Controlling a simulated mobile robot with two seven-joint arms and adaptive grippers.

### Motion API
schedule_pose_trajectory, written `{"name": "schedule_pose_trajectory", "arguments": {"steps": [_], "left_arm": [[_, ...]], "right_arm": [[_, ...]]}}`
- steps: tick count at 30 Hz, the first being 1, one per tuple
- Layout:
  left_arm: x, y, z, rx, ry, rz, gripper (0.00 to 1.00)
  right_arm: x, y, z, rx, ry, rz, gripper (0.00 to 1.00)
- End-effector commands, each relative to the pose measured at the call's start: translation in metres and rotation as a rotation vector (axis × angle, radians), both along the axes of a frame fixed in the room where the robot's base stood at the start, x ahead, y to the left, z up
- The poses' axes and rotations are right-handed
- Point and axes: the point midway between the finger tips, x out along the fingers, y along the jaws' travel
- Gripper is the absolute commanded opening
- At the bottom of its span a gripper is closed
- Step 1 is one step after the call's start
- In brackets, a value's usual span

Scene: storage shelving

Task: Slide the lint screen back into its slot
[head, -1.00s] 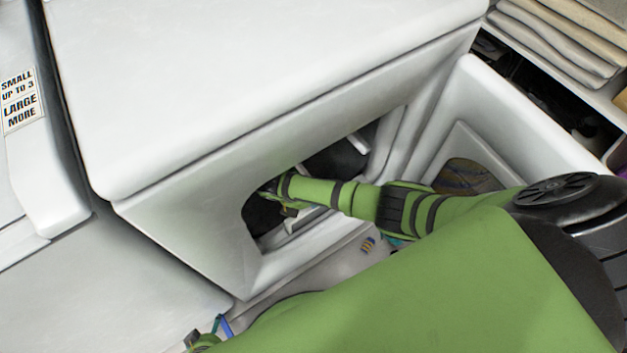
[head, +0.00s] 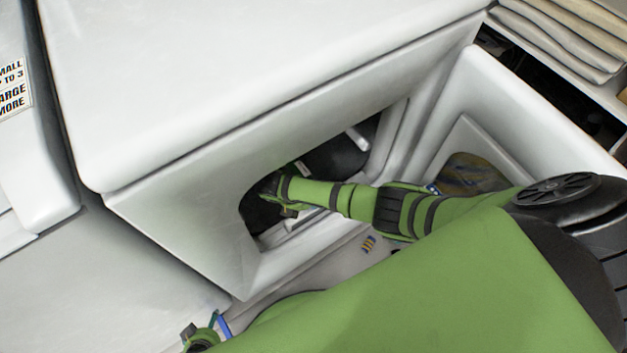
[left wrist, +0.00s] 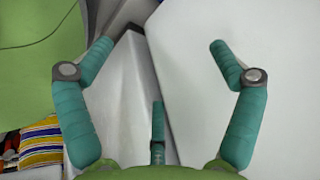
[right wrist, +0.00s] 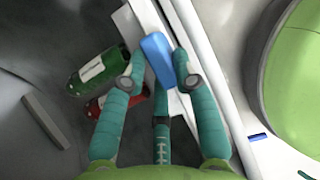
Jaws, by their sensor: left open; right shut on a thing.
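My right gripper (right wrist: 158,70) is shut on a blue piece (right wrist: 156,58), which I take to be the lint screen or its grip. Any more of the screen is hard to make out. A white ledge (right wrist: 180,100) runs beside and under the blue piece; I cannot tell whether the piece is in the slot. In the head view my right arm reaches into the dryer opening (head: 250,215), and its fingers are mostly hidden there. My left gripper (head: 208,326) is open and empty at the bottom of the head view, in front of white machine panels (left wrist: 215,110).
A green container (right wrist: 98,72) and a red one (right wrist: 104,102) lie in the dark drum beside my right gripper. The open white door (head: 525,110) stands right of the opening. Folded cloths (head: 560,35) lie on a shelf at the upper right. A striped cloth (left wrist: 40,142) shows lower left.

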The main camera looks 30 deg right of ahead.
Motion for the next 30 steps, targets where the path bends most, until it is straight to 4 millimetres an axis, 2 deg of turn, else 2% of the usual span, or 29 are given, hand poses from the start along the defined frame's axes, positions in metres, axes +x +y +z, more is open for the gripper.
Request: {"name": "schedule_pose_trajectory", "arguments": {"steps": [30], "left_arm": [[-0.011, -0.011, -0.001, 0.001, 0.101, 0.016, 0.92]], "right_arm": [[0.0, 0.0, -0.032, 0.0, -0.001, 0.0, 0.0]]}}
